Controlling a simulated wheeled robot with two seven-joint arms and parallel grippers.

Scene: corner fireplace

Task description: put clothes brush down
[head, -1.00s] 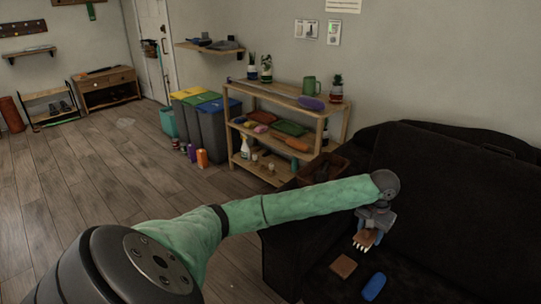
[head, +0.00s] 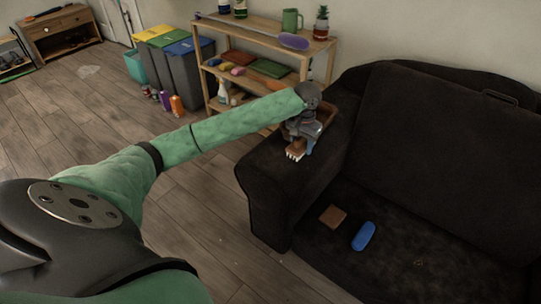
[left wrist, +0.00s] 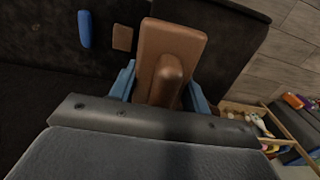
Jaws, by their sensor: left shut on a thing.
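My left gripper (head: 302,132) is shut on the clothes brush (head: 297,149), a brown wooden brush with pale bristles. The brush is over the left armrest of the dark sofa (head: 270,170), bristles facing down. I cannot tell whether they touch the armrest. In the left wrist view the brush's brown back and raised handle (left wrist: 172,48) show between the two blue fingers. My right gripper is not in view.
A brown open box (head: 327,108) is on the armrest just behind my gripper. A brown square block (head: 332,216) and a blue rounded object (head: 364,236) lie on the sofa seat. A wooden shelf (head: 262,38) with several items stands behind.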

